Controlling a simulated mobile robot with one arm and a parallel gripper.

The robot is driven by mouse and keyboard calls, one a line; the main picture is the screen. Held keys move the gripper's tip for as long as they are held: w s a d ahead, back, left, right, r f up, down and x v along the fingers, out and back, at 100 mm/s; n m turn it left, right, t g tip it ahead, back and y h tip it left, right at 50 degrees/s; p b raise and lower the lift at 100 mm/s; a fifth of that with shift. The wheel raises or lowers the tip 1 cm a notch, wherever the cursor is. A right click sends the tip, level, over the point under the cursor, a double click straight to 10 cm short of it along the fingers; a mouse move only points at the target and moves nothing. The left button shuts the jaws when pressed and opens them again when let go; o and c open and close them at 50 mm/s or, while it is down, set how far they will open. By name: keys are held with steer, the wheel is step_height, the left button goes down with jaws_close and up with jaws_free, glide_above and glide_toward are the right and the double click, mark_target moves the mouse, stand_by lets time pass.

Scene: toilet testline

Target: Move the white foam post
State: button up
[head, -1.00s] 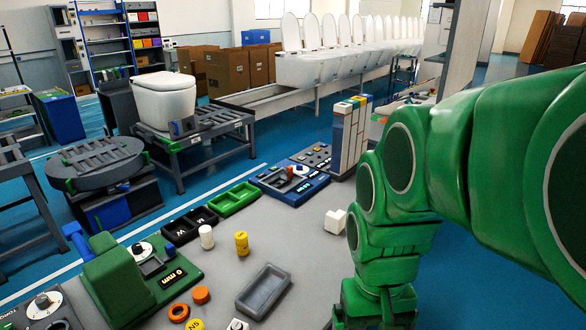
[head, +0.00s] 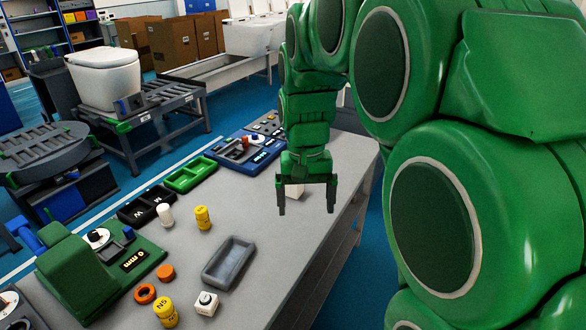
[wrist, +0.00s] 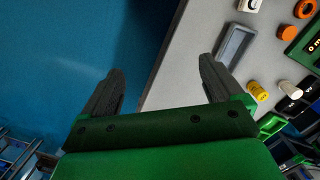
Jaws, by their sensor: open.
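A white upright cylinder, which looks like the foam post (head: 165,215), stands on the grey table beside the black W/M tray (head: 146,206). It also shows at the right of the wrist view (wrist: 289,90). My gripper (head: 306,208) points down with its fingers apart, well to the right of the post, near the table's right side. Nothing is between the fingers in the wrist view (wrist: 162,66).
A yellow cylinder (head: 203,218) stands close right of the post. A green tray (head: 190,174) lies behind. Bare table lies right of the grey tray.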

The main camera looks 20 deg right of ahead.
steer(key=w+d+f+m, duration=0.2)
steer(key=w, duration=1.2)
steer(key=m+t, duration=0.1)
steer(key=m, duration=0.3)
glide_above(294, 186)
steer(key=w, duration=0.2)
step_height(294, 186, down, 18)
steer(key=shift+d, duration=0.1)
steer(key=shift+w+d+f, duration=0.2)
steer(key=shift+w+f, duration=0.3)
steer(key=shift+f, duration=0.2)
steer(key=shift+f, duration=3.95)
steer(key=c, duration=1)
